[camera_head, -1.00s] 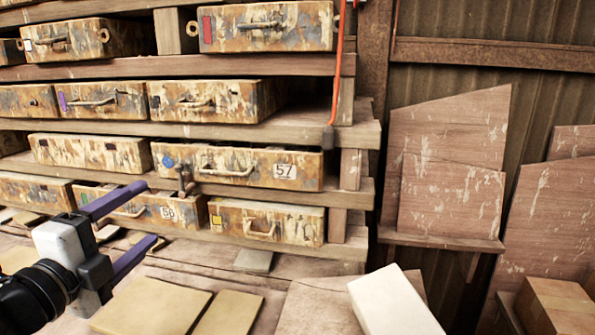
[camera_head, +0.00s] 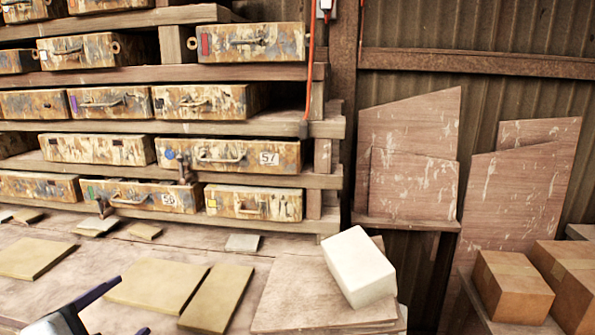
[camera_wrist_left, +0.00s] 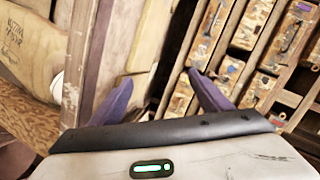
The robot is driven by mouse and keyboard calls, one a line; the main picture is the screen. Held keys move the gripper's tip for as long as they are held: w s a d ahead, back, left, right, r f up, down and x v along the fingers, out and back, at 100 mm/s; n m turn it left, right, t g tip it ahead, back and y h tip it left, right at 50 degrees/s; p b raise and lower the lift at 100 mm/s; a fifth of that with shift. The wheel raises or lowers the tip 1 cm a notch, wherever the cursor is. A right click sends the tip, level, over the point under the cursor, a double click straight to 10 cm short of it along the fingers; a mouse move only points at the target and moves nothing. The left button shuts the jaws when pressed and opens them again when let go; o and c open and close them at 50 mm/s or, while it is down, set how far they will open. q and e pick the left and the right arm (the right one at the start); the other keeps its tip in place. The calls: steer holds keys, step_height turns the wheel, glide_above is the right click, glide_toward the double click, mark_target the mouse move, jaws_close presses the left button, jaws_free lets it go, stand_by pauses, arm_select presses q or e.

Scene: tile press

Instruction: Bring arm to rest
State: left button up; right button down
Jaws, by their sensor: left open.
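My left gripper (camera_head: 131,306) shows at the lower left edge of the head view, with two purple fingers spread apart. It is over the wooden table (camera_head: 60,235), and nothing is between its fingers. In the left wrist view the open gripper (camera_wrist_left: 158,82) points toward wooden boards and a rack of drawers (camera_wrist_left: 255,25), apart from them. Most of the left arm is out of the head view. My right gripper is not in view.
A rack of paint-worn drawers (camera_head: 230,157) stands behind the table. Tan tiles (camera_head: 218,295) lie flat on it, and a white block (camera_head: 359,267) rests on a brown board. Cardboard boxes (camera_head: 512,285) stand at the right. Wooden panels (camera_head: 412,185) lean against the wall.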

arm_select(q)
steer(key=s+d+f+n+g, duration=0.4)
steer(key=s+f+n+g, duration=0.2)
steer(key=s+f, duration=0.6)
steer(key=s+d+f+n+g, duration=0.3)
steer(key=s+f+n+g, duration=0.2)
steer(key=s+f, duration=0.7)
steer(key=w+d+f+t+h, duration=0.2)
steer(key=d+f+t, duration=0.3)
steer(key=f, duration=0.6)
steer(key=shift+w+h, duration=0.3)
steer(key=shift+w, duration=0.4)
